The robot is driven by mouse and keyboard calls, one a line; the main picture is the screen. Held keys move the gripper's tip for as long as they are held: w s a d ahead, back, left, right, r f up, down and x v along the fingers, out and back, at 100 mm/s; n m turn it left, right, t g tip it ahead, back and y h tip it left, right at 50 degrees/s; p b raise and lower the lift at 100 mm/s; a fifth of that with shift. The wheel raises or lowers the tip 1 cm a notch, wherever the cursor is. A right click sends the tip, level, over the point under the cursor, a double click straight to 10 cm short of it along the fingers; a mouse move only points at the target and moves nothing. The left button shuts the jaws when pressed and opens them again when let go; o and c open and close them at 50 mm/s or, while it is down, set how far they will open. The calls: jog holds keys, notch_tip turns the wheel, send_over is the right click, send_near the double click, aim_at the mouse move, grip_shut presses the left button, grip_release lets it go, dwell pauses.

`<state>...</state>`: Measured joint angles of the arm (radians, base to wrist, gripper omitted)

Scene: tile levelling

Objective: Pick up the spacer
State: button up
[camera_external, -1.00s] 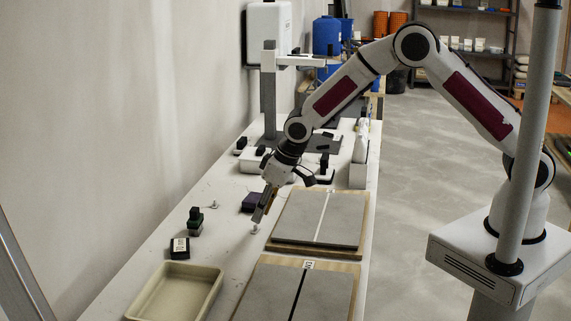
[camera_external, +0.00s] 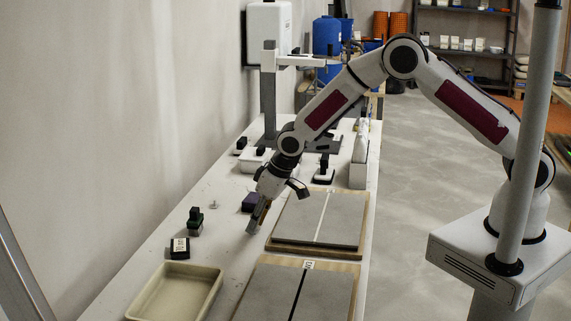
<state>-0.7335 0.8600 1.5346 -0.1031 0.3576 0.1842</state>
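My gripper (camera_external: 254,226) points down at the white bench, just left of the rear tile board. Its fingertips are at or very near the bench top, and I cannot tell whether they are open or shut. A small white piece that showed there earlier, likely a spacer, is now hidden by the fingers. Another small whitish piece (camera_external: 213,205), possibly also a spacer, stands on the bench to the left, apart from my gripper.
A rear grey tile (camera_external: 290,217) on a wooden board is right of my gripper; a front tile (camera_external: 265,292) is nearer.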

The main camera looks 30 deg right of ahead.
aim_at(257, 231)
jog(key=c, duration=0.8)
jog(key=shift+r, duration=0.15)
jog(key=shift+r, duration=4.9)
